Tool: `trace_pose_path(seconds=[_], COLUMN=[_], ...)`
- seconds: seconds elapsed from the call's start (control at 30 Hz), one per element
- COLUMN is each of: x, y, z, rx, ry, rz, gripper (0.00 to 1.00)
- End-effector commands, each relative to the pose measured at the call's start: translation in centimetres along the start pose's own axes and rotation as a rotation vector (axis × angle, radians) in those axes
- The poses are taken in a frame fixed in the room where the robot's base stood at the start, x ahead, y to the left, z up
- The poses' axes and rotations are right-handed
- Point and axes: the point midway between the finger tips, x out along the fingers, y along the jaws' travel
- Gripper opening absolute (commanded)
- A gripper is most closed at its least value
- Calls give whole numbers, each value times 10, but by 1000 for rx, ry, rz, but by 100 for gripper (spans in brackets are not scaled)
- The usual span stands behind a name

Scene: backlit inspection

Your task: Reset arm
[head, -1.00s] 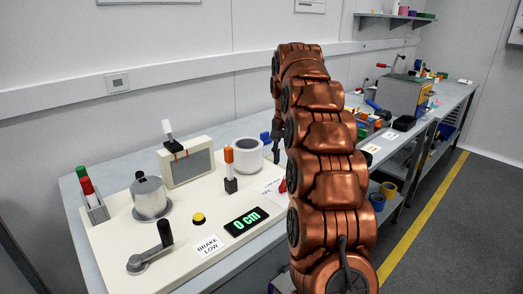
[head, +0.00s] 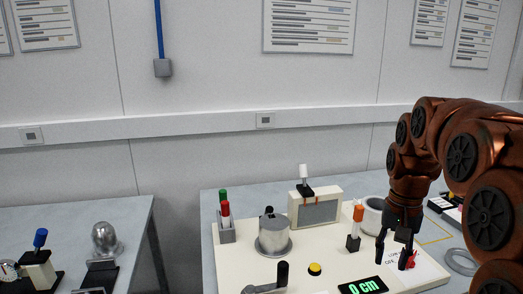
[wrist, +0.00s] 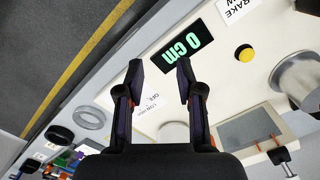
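My gripper (head: 393,256) hangs fingers-down at the right end of the cream panel (head: 345,258) in the head view. In the wrist view my gripper (wrist: 160,68) shows its two dark fingers apart, with nothing between them. It is open and empty, above the panel near the display reading "0 cm" (head: 363,286) and a white printed card (head: 428,270). The display also shows just beyond the fingertips in the wrist view (wrist: 181,47). A small red part (head: 410,261) shows beside the right finger; what it belongs to is unclear.
The panel also bears a metal pot (head: 273,238), a crank (head: 281,275), a yellow button (head: 315,269), a framed screen (head: 318,212), an orange-topped post (head: 357,220) and a white cylinder (head: 373,217). A gap separates the left table (head: 70,225) from this bench.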

Motion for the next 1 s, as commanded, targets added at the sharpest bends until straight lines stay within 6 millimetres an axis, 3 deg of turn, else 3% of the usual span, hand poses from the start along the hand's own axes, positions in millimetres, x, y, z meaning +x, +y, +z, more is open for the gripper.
trace_pose_path(seconds=[0.1,0.37,0.7,0.83,1.0], x=[-1,10,40,53,65], y=[-6,-8,8,17,25], z=[39,116,217,248,271], rx=[-66,-198,-355,-401,-436], ry=[-14,-37,-70,-84,-91], rz=[6,20,36,41,44], gripper=[36,36,36,36,36])
